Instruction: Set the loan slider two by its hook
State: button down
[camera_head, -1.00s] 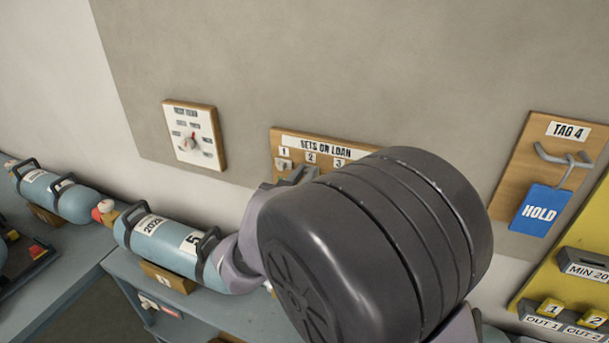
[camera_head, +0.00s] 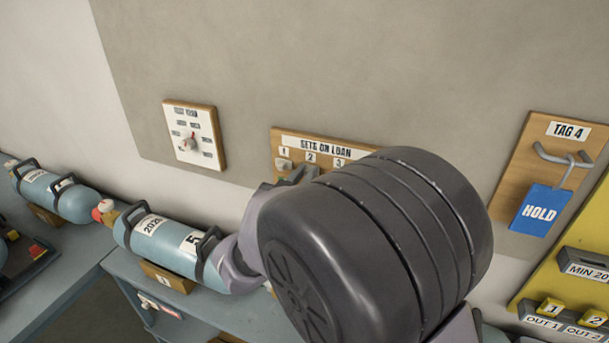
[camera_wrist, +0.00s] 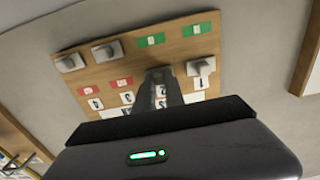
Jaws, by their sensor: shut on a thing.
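The wooden loan board (camera_head: 272,141), headed "SETS ON LOAN", hangs on the wall. It also shows in the wrist view (camera_wrist: 135,65), tilted and seen from close up. My gripper (camera_wrist: 160,84) is at the board in the second column, shut on slider two. The fingers hide most of that slider; a green label (camera_wrist: 150,40) shows bare in its column. Slider one (camera_head: 284,165) sits just below its number and also shows in the wrist view (camera_wrist: 200,68). Two other sliders (camera_wrist: 107,50) sit at the opposite end, with red labels (camera_wrist: 120,83) bare.
A dial plate (camera_head: 194,135) is on the wall to the left. A tag board (camera_head: 572,152) with a blue HOLD tag (camera_head: 540,211) hangs to the right, above a yellow panel (camera_head: 545,285). Blue cylinders (camera_head: 165,243) lie on the bench below. My arm hides part of the loan board.

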notch_tip(320, 180, down, 6)
jog(key=b, duration=0.6)
jog(key=shift+r, duration=0.1)
jog(key=c, duration=1.4)
grip_release()
jog(key=p+v, duration=0.1)
jog(key=v, duration=1.6)
jog(key=shift+s, duration=0.2)
jog(key=shift+r, duration=0.1)
